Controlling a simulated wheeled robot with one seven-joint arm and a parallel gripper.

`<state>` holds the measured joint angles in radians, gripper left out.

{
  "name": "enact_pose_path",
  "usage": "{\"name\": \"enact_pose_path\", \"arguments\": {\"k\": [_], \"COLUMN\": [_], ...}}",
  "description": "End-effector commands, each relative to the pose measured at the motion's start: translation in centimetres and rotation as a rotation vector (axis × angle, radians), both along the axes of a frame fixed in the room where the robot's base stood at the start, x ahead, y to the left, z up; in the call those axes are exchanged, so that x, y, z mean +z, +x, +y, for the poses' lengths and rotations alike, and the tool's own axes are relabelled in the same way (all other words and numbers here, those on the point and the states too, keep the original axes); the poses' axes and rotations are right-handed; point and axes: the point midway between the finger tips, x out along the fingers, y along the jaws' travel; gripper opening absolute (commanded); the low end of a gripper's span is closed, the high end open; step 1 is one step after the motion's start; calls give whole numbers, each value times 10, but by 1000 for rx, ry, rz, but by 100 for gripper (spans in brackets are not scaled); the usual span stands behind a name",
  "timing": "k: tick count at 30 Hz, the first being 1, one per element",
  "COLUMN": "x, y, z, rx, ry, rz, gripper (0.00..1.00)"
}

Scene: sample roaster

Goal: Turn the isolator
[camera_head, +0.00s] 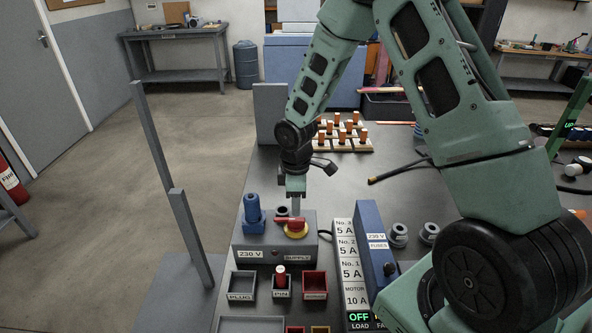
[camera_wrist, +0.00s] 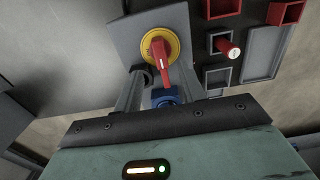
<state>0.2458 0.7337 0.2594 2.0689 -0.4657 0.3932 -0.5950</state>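The isolator is a red handle on a yellow round plate (camera_head: 296,232), on top of the grey supply box (camera_head: 248,254) marked 230 V. In the wrist view the isolator's red handle (camera_wrist: 161,62) shows clearly, and its free end lies between my two fingers in the picture. My gripper (camera_head: 296,206) points down just above the isolator. In the wrist view my gripper (camera_wrist: 160,70) is open, with a visible gap on each side of the handle. I cannot tell whether the fingertips are level with the handle.
A blue connector (camera_head: 253,213) stands at the box's left rear. Orange-topped pegs (camera_head: 343,131) are behind.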

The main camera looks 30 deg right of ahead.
Motion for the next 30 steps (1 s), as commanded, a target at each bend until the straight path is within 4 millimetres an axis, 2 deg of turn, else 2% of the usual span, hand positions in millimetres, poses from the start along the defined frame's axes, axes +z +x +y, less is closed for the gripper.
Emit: {"name": "enact_pose_path", "arguments": {"k": [3,9,15,21,30], "x": [31,75,104,114,115], "y": [1,1,1,0,0], "z": [-1,-1,-1,0,0], "rx": [-2,-2,-2,1,1], "ry": [0,-1,0,1,1], "rz": [-6,-5,-2,-1,-1], "gripper": [40,40,40,40,40]}}
